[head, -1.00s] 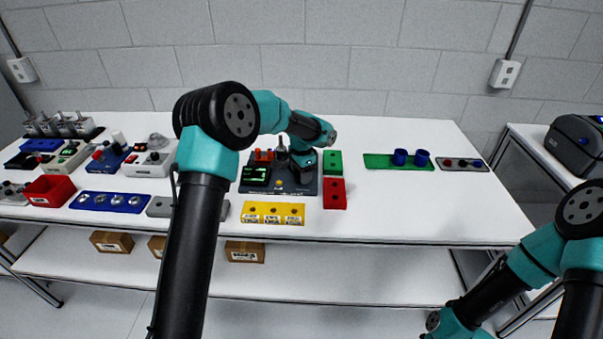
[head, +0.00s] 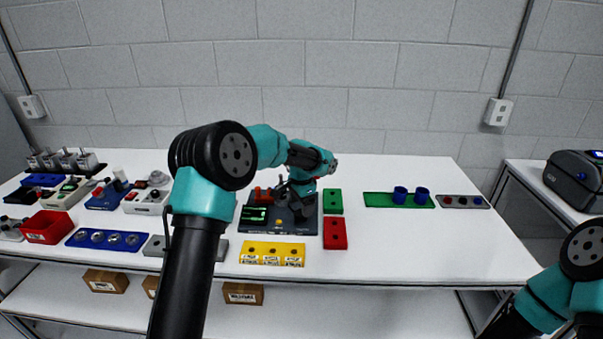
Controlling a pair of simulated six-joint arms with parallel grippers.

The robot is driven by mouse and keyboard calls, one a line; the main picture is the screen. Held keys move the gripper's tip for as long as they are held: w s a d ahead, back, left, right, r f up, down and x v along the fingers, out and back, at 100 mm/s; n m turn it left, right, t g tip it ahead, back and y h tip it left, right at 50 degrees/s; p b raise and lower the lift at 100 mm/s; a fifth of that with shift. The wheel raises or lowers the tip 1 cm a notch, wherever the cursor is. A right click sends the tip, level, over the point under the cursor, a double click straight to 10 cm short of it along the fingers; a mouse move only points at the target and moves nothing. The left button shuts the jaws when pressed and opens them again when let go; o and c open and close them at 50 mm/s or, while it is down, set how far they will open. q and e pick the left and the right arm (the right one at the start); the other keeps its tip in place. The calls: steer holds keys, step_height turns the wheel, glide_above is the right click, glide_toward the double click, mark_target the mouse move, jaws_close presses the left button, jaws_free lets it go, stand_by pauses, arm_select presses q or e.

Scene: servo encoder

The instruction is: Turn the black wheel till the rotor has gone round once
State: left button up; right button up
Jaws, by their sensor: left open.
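The servo encoder unit is a dark board (head: 257,226) on the white table, with a lit green display (head: 254,214) and red parts at its back left. My left gripper (head: 298,208) is open and reaches down over the right part of the board. The gripper and wrist cover that part, so the black wheel and the rotor cannot be made out clearly. Whether the fingers touch the wheel cannot be told. My right arm shows at the lower right edge, and its gripper is out of view.
A yellow block (head: 272,253) lies in front of the board. A green block (head: 333,202) and a red block (head: 335,233) stand close on its right. A green tray (head: 376,200) with blue cups lies farther right. The table's right front is clear.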

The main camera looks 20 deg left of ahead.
arm_select(q)
step_height(320, 180, up, 14)
stand_by(0.4)
steer(key=shift+s+f, duration=0.1)
steer(key=shift+f, duration=0.1)
